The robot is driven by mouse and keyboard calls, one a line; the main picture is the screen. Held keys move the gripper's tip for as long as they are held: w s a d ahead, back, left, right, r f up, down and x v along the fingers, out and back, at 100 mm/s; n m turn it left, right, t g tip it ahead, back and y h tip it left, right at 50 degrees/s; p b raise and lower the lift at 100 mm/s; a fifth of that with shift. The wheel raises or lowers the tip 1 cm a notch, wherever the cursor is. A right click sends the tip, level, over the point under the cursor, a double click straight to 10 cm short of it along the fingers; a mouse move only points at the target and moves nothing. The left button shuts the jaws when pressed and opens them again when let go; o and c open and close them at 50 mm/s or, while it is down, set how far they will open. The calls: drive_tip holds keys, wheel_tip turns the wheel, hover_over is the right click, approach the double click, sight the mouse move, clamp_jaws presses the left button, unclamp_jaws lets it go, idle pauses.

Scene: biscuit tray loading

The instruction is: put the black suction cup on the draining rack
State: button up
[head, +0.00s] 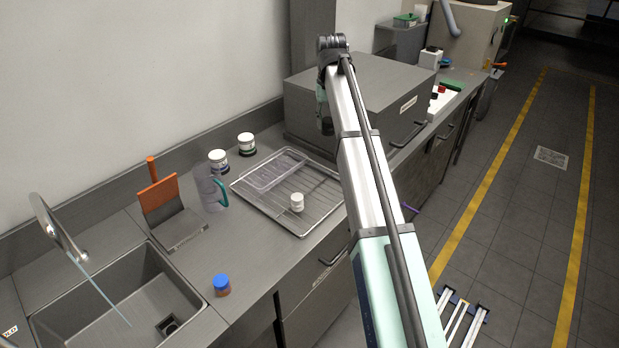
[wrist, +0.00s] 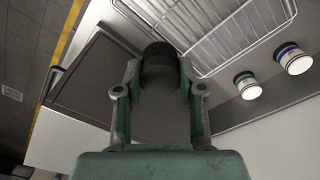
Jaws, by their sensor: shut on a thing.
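The black suction cup (wrist: 159,62) is between the fingertips of my gripper (wrist: 160,80) in the wrist view. My gripper is shut on it and holds it up off the surfaces. The draining rack (head: 262,207), a wire grid with a metal rim, lies on the counter left of my arm. It also shows at the top of the wrist view (wrist: 205,52), beyond the cup and to its right. The cup is apart from the rack.
On the rack are a clear tray (head: 272,172) and a small white jar (head: 297,202). Two white jars (head: 218,161) (head: 246,144) and a clear jug (head: 209,190) stand beside it. A large grey box (head: 355,85) is behind. The rack's front part has bare wires.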

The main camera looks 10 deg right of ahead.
drive_tip(key=shift+s+f+g, duration=0.1)
drive_tip(key=shift+s+g, duration=0.1)
drive_tip(key=shift+g, duration=0.1)
drive_tip(key=shift+s+a+f, duration=0.1)
drive_tip(key=shift+s+a, duration=0.05)
drive_tip(key=shift+s, duration=0.05)
wheel_tip(320, 180, down, 20)
drive_tip(key=p, duration=0.6)
drive_tip(key=shift+r, duration=0.2)
drive_tip(key=shift+f, duration=0.1)
drive_tip(key=shift+f, duration=0.1)
drive_tip(key=o, duration=0.9)
drive_tip(key=shift+o, duration=0.2)
drive_tip(key=shift+r, duration=0.25)
wheel_tip(320, 180, up, 12)
drive_tip(key=b, duration=0.4)
drive_tip(key=shift+b, duration=0.3)
